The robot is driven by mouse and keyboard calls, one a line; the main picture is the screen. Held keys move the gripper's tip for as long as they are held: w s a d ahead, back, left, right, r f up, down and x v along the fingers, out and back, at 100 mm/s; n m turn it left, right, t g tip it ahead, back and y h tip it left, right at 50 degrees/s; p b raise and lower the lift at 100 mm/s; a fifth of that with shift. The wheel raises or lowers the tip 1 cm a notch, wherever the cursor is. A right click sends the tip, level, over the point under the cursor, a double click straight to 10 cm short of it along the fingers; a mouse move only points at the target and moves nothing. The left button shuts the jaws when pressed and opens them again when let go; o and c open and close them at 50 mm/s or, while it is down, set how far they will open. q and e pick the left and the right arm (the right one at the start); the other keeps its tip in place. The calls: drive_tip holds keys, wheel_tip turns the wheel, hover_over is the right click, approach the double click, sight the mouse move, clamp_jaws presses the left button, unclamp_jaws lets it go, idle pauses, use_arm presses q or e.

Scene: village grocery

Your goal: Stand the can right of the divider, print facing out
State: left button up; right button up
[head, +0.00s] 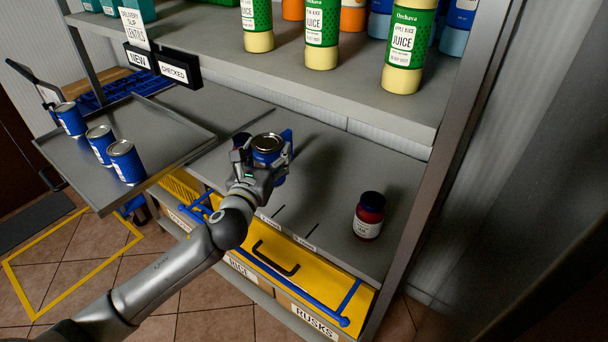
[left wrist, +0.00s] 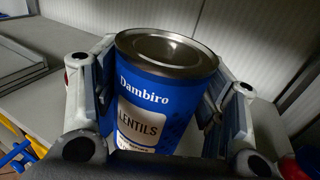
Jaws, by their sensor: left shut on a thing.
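A blue can (head: 266,155) with a bare metal lid is upright in my left gripper (head: 262,166), over the lower grey shelf (head: 338,168). In the left wrist view the can (left wrist: 158,95) sits between both fingers, its "Dambiro LENTILS" print turned towards that camera and the shelf's front. Whether its base touches the shelf is hidden. Two short dark lines mark the shelf's front part, one (head: 279,212) near the gripper and one (head: 312,230) further right; I cannot tell whether either is the divider. My right gripper is not in view.
A dark-lidded red jar (head: 369,216) stands right on the lower shelf. A grey tray (head: 165,165) with three blue cans (head: 99,143) is at left. Juice bottles (head: 322,35) line the shelf above. A yellow drawer front (head: 315,282) lies below. Shelf space between can and jar is clear.

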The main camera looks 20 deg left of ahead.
use_arm(q)
drive_tip(key=w+d+f+b, duration=0.1)
drive_tip(key=w+f, duration=0.1)
drive_tip(key=f, duration=0.1)
drive_tip(key=w+d+f+b, duration=0.1)
drive_tip(key=w+d+f, duration=0.1)
drive_tip(key=f, duration=0.1)
drive_tip(key=w+d+f+b, duration=0.1)
drive_tip(key=w+d+f, duration=0.1)
drive_tip(key=f, duration=0.2)
drive_tip(key=shift+w+d+f, duration=0.1)
drive_tip(key=shift+w+d, duration=0.15)
drive_tip(key=shift+w, duration=0.1)
drive_tip(key=shift+f, duration=0.15)
drive_tip(key=shift+f, duration=0.1)
drive_tip(key=o, duration=1.4)
